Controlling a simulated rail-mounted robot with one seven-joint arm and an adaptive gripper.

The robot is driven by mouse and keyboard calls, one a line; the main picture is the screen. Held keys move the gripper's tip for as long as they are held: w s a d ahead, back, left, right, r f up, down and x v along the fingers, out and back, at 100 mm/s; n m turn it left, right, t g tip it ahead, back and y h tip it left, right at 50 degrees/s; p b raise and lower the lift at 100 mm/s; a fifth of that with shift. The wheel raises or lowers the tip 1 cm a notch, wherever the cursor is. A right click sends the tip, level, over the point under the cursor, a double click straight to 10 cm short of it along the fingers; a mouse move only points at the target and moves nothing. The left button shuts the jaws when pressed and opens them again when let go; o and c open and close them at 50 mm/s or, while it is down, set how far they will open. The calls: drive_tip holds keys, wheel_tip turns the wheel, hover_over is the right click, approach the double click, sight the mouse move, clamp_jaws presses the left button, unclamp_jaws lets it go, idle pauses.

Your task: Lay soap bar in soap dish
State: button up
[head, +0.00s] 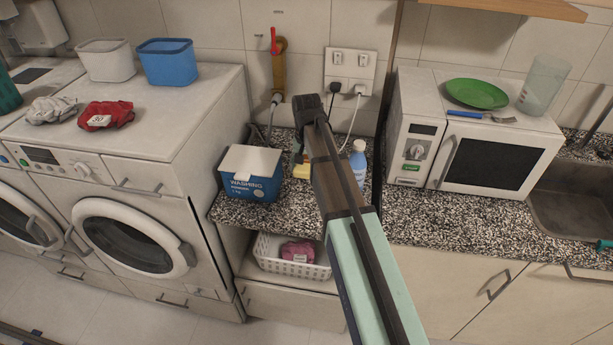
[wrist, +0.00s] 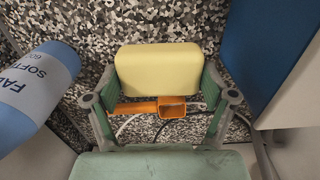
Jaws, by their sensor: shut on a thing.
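The yellow soap bar (wrist: 157,70) is between the two fingers of my gripper (wrist: 160,80) in the wrist view, with a finger at each end of it. My gripper is shut on it. In the head view the soap bar (head: 301,171) shows as a small yellow patch beside my arm, over the speckled counter between the washing powder box and the softener bottle. My arm hides much of that spot. I cannot make out a soap dish in either view.
An orange scoop-like thing (wrist: 171,107) and cables lie beyond the soap. The softener bottle (wrist: 36,92) stands close on the left and the blue washing powder box (wrist: 262,50) close on the right. A white basket (head: 292,262) sits below the counter (head: 440,225).

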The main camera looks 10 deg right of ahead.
sight(307, 185)
drive_tip(key=shift+f+p, duration=0.5)
drive_tip(key=shift+f, duration=2)
drive_tip(key=shift+f, duration=0.1)
drive_tip(key=o, duration=1.1)
drive_tip(key=shift+c, duration=0.2)
wheel_tip(307, 185, up, 12)
drive_tip(key=b, duration=0.2)
drive_tip(key=shift+b, duration=0.35)
